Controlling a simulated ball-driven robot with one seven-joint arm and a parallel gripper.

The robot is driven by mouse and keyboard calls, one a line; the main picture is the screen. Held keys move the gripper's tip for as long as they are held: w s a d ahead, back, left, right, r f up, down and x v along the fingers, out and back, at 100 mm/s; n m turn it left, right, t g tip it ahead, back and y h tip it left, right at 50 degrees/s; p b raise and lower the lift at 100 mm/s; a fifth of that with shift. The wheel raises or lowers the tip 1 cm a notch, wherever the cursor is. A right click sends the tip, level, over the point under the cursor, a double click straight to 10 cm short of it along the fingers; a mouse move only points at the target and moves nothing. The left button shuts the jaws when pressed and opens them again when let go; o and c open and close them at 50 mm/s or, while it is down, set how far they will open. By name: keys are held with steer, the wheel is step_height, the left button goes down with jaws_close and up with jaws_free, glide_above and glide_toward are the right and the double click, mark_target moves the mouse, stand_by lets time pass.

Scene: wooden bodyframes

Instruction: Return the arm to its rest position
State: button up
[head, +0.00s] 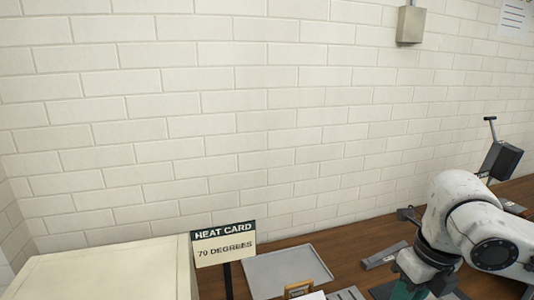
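My arm, white with dark joints, is at the lower right of the head view, bent over a wooden bench (350,238). Its lower links run down to the bottom edge of the picture. My gripper's fingers do not show, so I cannot see whether it is open or holds anything. A small green part shows at the bottom edge beside the arm's lower link; I cannot tell what it belongs to.
A grey tray (287,268) lies on the bench, with a small wood-framed item (299,288) at its front. A sign (224,243) reads "HEAT CARD 70 DEGREES" beside a cream box (100,272). A grey bar (384,256) lies near my arm. A dark levered device (502,160) stands behind it.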

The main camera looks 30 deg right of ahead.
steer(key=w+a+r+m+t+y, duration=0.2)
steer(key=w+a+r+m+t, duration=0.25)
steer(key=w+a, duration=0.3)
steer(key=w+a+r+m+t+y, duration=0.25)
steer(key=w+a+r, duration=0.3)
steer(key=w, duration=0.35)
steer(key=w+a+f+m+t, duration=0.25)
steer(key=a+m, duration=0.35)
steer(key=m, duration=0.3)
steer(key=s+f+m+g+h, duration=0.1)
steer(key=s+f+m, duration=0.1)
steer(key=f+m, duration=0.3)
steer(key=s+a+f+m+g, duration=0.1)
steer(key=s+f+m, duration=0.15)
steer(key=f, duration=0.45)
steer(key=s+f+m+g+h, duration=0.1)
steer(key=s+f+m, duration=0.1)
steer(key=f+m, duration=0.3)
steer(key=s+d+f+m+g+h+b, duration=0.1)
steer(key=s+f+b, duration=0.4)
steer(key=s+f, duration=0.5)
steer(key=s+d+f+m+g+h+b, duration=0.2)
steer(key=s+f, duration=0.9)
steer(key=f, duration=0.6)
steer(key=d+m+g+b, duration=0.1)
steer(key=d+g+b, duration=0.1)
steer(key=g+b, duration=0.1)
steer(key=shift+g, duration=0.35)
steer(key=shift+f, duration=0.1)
